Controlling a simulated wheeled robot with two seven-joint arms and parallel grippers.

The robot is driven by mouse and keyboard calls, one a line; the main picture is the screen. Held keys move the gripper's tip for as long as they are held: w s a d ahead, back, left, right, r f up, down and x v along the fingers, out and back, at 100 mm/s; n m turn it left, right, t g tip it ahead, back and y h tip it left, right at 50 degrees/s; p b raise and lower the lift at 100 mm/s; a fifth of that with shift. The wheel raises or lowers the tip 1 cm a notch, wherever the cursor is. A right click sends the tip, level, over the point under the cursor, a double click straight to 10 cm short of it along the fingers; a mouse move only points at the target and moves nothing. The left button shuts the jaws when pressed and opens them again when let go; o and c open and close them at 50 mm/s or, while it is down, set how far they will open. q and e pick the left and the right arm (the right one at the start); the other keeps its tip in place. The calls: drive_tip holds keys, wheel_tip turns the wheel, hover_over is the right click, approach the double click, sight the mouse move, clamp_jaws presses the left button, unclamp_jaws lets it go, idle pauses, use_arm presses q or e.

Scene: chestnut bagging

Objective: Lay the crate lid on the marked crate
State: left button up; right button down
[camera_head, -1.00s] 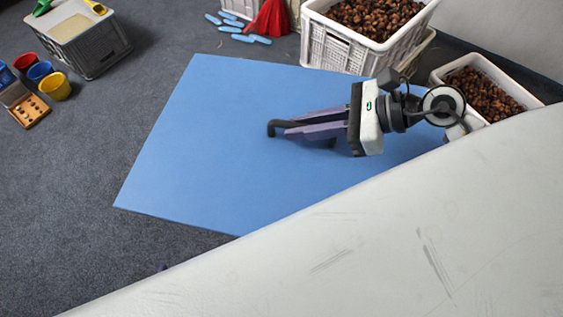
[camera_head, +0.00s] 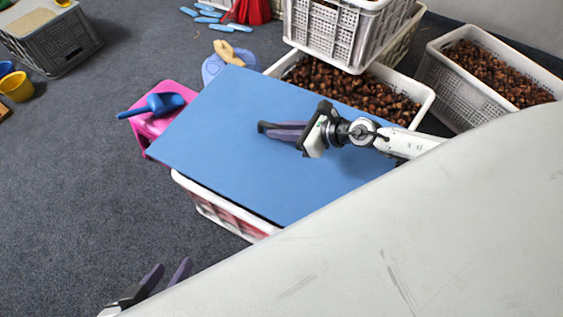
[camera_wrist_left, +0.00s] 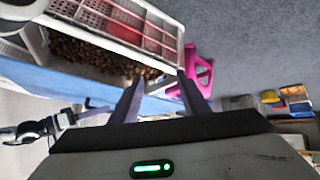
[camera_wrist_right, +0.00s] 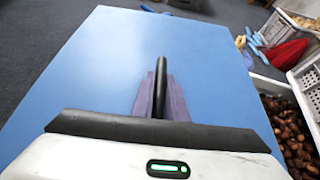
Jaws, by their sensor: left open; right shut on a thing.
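The crate lid (camera_head: 230,140) is a flat blue board with a dark bar handle (camera_wrist_right: 161,75). My right gripper (camera_head: 268,130) is shut on this handle, above the middle of the board. The lid covers most of a white crate (camera_head: 205,205) with red on its side, seen below the lid's front left edge. The left wrist view shows this crate's slatted wall (camera_wrist_left: 115,28) with a red patch, and chestnuts (camera_wrist_left: 90,55) visible in a gap between crate and lid. My left gripper (camera_head: 170,270) is open and empty, low and left of the crate.
A pink stool (camera_head: 155,125) with a blue scoop (camera_head: 163,103) stands close to the lid's left edge. Chestnut crates stand behind (camera_head: 425,97) and at the back right (camera_head: 440,85). A grey crate (camera_head: 55,45) is at far left.

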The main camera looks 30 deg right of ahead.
sight(281, 147)
drive_tip(key=shift+d+f, duration=0.15)
drive_tip(key=shift+f, duration=0.55)
wheel_tip(281, 147, down, 3)
drive_tip(key=b, duration=0.3)
wheel_tip(281, 147, down, 3)
drive_tip(key=shift+r+b, duration=0.15)
drive_tip(key=shift+b, duration=0.8)
drive_tip(key=shift+f, duration=0.35)
use_arm(q)
drive_tip(key=d+r+h+b, duration=0.1)
drive_tip(key=d, duration=0.1)
drive_tip(key=w+d+r+t+h+b, duration=0.1)
drive_tip(key=d+r+b, duration=0.1)
drive_tip(key=shift+w+d+r+h, duration=0.15)
drive_tip(key=shift+d+r+h, duration=0.05)
drive_tip(key=shift+r+h, duration=0.1)
use_arm(e)
wheel_tip(281, 147, down, 3)
drive_tip(key=shift+f, duration=0.2)
drive_tip(key=shift+f, duration=0.1)
